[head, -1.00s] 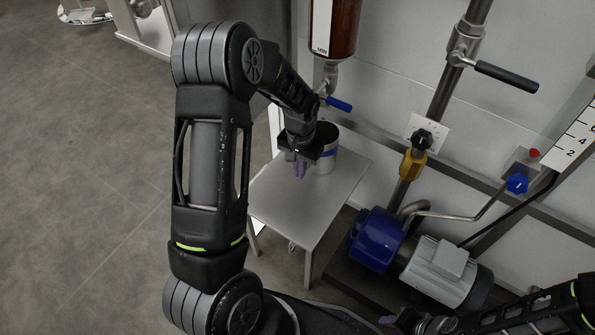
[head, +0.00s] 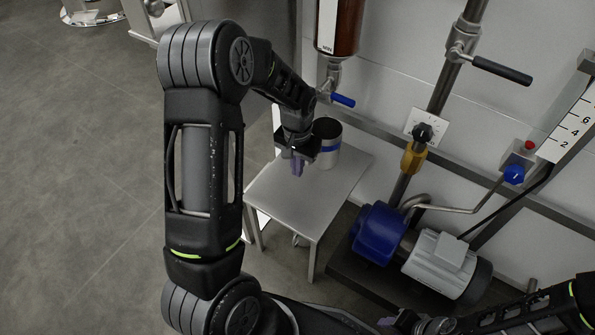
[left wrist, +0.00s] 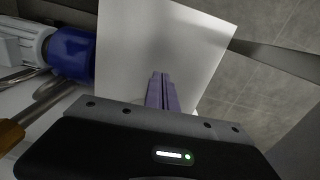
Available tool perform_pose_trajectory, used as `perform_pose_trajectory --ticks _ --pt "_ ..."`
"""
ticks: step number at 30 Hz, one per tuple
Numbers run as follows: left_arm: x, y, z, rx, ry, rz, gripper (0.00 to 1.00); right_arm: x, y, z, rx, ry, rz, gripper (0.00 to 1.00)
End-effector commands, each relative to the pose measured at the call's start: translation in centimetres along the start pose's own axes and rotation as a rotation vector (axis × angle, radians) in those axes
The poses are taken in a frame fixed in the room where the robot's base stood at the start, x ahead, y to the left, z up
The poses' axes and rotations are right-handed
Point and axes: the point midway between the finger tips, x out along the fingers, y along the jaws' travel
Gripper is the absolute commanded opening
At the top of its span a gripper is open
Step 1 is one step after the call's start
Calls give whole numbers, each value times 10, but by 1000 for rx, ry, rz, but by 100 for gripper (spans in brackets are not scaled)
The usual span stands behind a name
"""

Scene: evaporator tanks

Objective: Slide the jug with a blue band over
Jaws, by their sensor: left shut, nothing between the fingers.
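The jug with a blue band (head: 327,143) stands upright on a small grey table (head: 318,205), towards its back, in the head view. It is a light metal vessel with a dark opening, and my gripper hides part of its left side. My left gripper (head: 297,167) is shut and empty at the jug's left front, above the table; I cannot tell whether it touches the jug. In the left wrist view its purple fingers (left wrist: 162,90) are together over the bare tabletop (left wrist: 150,40), and the jug is not seen. My right gripper (head: 400,322) is at the bottom edge, its fingers unclear.
A sight-glass tank with a blue-handled valve (head: 342,100) hangs above the jug. A blue and grey pump (head: 415,250) stands on the floor right of the table. A pipe with a black lever (head: 500,70) runs up the wall. The table's front half is clear.

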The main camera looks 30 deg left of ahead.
Motion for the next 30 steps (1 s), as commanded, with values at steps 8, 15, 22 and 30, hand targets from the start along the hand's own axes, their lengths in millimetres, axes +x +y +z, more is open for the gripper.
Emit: perform_pose_trajectory --ticks 8,15,22,30 --pt "-55 0 0 0 2 0 0 -14 -6 0 -2 -1 0 36" --pt "-68 0 0 0 -1 0 0 -16 -6 0 -2 -1 0 36" --pt "-68 0 0 0 -1 0 0 -16 -6 0 -2 -1 0 36" --pt "-41 -35 22 -83 -51 -1 0 -10 -4 0 -1 -1 0 36"
